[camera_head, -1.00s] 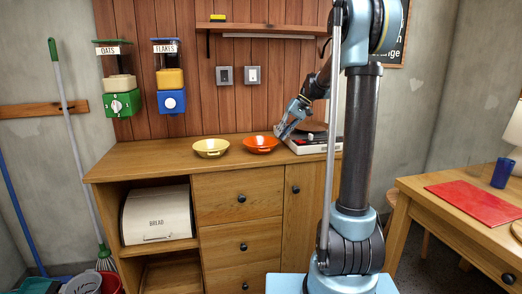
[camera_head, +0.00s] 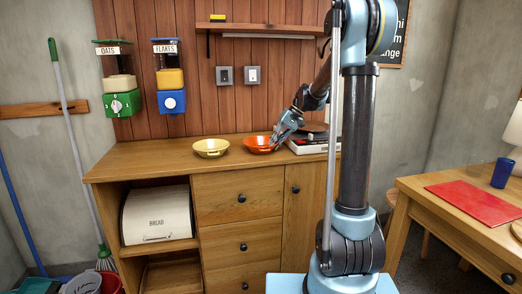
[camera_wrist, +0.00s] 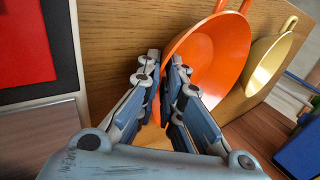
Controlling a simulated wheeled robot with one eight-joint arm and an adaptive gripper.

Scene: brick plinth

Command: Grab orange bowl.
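The orange bowl (camera_head: 259,144) sits on the wooden cabinet top, right of the yellow bowl. My gripper (camera_head: 276,140) is down at its right rim. In the wrist view, the orange bowl (camera_wrist: 222,58) lies beyond the fingers, and its near rim appears between the fingertips. My gripper (camera_wrist: 164,66) has its fingers apart with a narrow gap; no firm contact with the rim is visible. The fingers hide part of the bowl's near side.
A yellow bowl (camera_head: 211,148) stands just left of the orange one; it also shows in the wrist view (camera_wrist: 265,65). A turntable (camera_head: 305,146) is close on the right. The wooden cabinet top (camera_head: 150,160) is clear at left. Dispensers hang on the wall behind.

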